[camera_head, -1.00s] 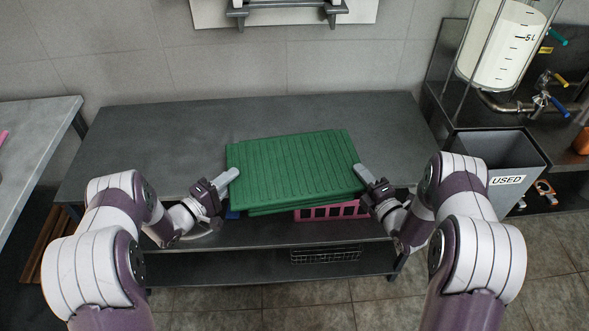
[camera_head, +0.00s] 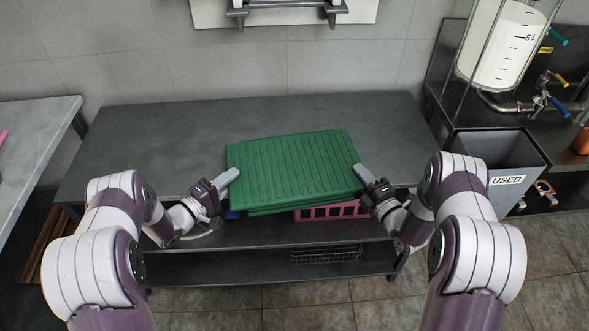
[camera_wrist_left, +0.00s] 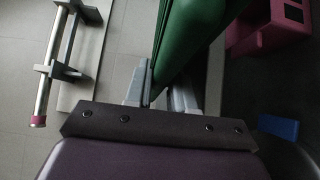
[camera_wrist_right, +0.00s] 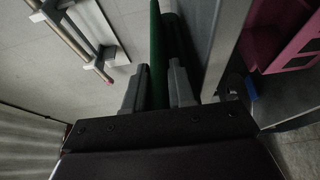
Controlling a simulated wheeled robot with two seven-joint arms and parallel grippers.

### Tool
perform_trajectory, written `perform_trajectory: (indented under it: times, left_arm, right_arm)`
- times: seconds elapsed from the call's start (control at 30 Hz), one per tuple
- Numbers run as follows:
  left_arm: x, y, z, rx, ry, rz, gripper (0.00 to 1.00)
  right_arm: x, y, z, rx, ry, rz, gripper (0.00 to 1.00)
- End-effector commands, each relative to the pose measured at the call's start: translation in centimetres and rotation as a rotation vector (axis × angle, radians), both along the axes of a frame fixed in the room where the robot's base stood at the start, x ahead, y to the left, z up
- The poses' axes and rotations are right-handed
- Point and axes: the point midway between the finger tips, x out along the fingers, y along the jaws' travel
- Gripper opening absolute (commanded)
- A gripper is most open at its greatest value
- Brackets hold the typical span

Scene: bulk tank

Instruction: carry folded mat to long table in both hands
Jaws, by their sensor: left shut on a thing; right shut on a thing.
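The folded green mat (camera_head: 293,168) is held level and slightly tilted in the picture between my two grippers, over the front part of the long dark table (camera_head: 150,140). My left gripper (camera_head: 228,178) is shut on its left edge, and the mat shows between the fingers in the left wrist view (camera_wrist_left: 185,40). My right gripper (camera_head: 362,174) is shut on its right edge, and the mat shows between the fingers in the right wrist view (camera_wrist_right: 158,60). I cannot tell whether the mat's underside touches the tabletop.
A pink crate (camera_head: 332,211) and a wire basket (camera_head: 325,256) are on the shelves below. A grey bin marked USED (camera_head: 500,165) stands at the right, near a tank (camera_head: 503,45). Another table (camera_head: 35,130) is at the left. The tabletop behind the mat is clear.

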Motion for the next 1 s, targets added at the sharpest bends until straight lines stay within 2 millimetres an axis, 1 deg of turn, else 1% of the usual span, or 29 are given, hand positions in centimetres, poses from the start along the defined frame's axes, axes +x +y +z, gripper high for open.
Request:
perform_trajectory:
  times: [0.37,0.47,0.57,0.83,0.9,1.0]
  left_arm:
    - [0.0,0.1,-0.1,0.0,0.003,0.002,0.0]
    - [0.0,0.1,0.2,0.0,0.0,0.002,0.0]
    - [0.0,0.1,1.0,0.0,0.0,0.003,0.0]
    - [0.1,0.1,4.9,-0.001,-0.002,0.003,0.0]
    - [0.1,0.1,5.3,-0.001,-0.002,0.002,0.0]
    - [0.1,0.1,5.3,-0.001,-0.002,0.002,0.0]
  right_arm:
    - [-0.1,0.0,-0.1,0.001,0.004,-0.002,0.0]
    - [0.0,-0.1,0.2,0.0,0.0,-0.002,0.0]
    - [0.0,-0.1,1.0,0.0,0.0,-0.002,0.0]
    - [0.0,-0.1,4.9,0.0,-0.002,-0.002,0.0]
    - [0.0,-0.1,5.3,0.0,-0.002,-0.002,0.0]
    - [0.0,-0.1,5.3,0.0,-0.002,-0.002,0.0]
